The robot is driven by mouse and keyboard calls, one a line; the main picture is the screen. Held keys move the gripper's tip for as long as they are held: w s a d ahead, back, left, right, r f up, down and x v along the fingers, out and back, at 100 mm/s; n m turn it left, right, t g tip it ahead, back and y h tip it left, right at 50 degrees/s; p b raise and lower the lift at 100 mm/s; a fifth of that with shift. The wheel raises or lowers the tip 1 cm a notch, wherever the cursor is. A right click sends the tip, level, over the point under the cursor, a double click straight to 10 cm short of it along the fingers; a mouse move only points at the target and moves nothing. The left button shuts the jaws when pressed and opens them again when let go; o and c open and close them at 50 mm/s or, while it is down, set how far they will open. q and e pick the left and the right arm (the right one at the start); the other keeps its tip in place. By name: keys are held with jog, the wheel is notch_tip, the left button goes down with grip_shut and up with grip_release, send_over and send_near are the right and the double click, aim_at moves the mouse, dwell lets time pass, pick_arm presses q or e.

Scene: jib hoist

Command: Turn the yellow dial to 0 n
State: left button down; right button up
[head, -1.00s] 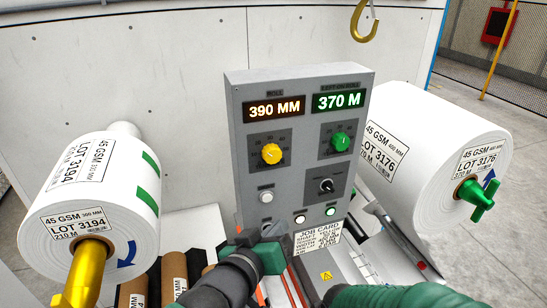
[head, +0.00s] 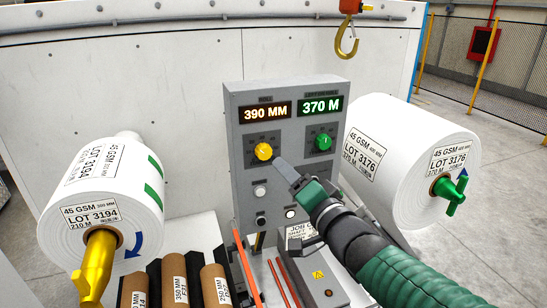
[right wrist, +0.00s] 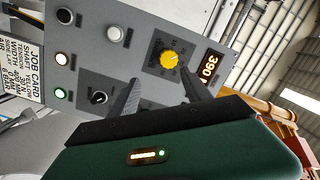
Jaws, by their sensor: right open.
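The yellow dial (head: 263,151) is on the grey control panel (head: 236,200), under an orange display (head: 265,110) reading 390 MM. It also shows in the right wrist view (right wrist: 169,59); its exact setting is too small to read. My right gripper (head: 283,168) reaches in from the lower right, its fingertips just below and right of the dial. In the right wrist view its two fingers (right wrist: 160,80) are apart, pointing at the dial with nothing between them; whether they touch it I cannot tell. My left gripper is not in view.
A green dial (head: 323,142) sits right of the yellow one, under a 370 M display (head: 321,105). A black knob (right wrist: 98,98) and several buttons are lower down. White rolls stand left (head: 105,200) and right (head: 410,155). A hook (head: 347,45) hangs above.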

aim_at(265, 155)
jog(key=w+a+r+p, duration=0.1)
jog(key=w, duration=0.1)
jog(key=w+a+r, duration=0.1)
jog(key=a, duration=0.1)
jog(key=shift+w+a+p, duration=0.2)
jog(key=shift+w+p, duration=0.2)
jog(key=x, duration=0.2)
jog(key=f+x, duration=0.1)
jog(key=x, duration=0.1)
jog(key=shift+s+d+r, duration=0.2)
jog(key=shift+s, duration=0.15)
jog(key=shift+d, duration=0.1)
jog(key=shift+c, duration=0.9)
jog(key=shift+w+d+f, duration=0.1)
jog(key=shift+w, duration=0.05)
jog(key=c, duration=0.5)
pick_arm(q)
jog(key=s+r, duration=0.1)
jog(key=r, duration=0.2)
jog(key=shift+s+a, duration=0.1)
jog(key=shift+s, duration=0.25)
pick_arm(e)
jog(key=shift+f, duration=0.1)
grip_shut()
